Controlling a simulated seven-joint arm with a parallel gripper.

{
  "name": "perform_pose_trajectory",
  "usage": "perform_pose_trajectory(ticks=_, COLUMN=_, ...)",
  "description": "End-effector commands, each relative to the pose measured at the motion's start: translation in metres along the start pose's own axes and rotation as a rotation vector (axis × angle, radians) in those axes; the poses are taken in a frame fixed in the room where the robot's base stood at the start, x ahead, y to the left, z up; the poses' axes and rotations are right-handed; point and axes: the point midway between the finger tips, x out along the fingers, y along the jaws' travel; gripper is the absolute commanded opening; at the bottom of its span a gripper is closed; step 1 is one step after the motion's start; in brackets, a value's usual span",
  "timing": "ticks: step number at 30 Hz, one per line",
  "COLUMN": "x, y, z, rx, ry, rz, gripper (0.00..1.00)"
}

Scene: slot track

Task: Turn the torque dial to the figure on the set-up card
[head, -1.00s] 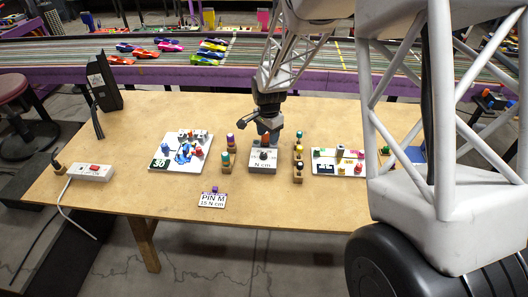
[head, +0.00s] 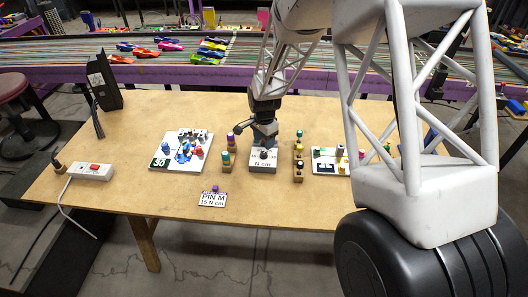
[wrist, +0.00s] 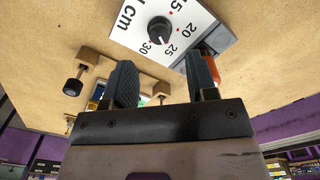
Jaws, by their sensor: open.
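The torque dial is a black knob (wrist: 160,30) on a white plate (wrist: 192,50) with printed figures, of which 15, 20, 25 and 30 show in the wrist view. A pale mark on the knob appears to point between 25 and 30. In the head view the dial's white box (head: 262,167) stands mid-table, partly hidden by my gripper (head: 264,137). The set-up card (head: 212,199) lies near the front edge and reads "PIN M 15 N cm". In the wrist view my gripper (wrist: 162,82) is open and empty, its fingers apart from the knob.
Small wooden blocks with coloured knobs stand left (head: 227,160) and right (head: 298,160) of the dial box. A white board (head: 163,150) marked 30 lies left, another (head: 324,158) right. A power strip (head: 92,172) is far left. The front middle of the table is mostly clear.

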Motion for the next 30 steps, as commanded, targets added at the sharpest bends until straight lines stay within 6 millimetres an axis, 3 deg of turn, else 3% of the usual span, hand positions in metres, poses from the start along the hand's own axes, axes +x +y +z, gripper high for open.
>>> perform_pose_trajectory(ticks=15, x=0.053, y=0.0, z=0.0, rx=0.0, ry=0.0, rz=0.001, gripper=0.52)
perform_pose_trajectory(ticks=30, x=0.061, y=0.0, z=0.0, rx=0.0, ry=0.0, rz=0.0, gripper=0.52)
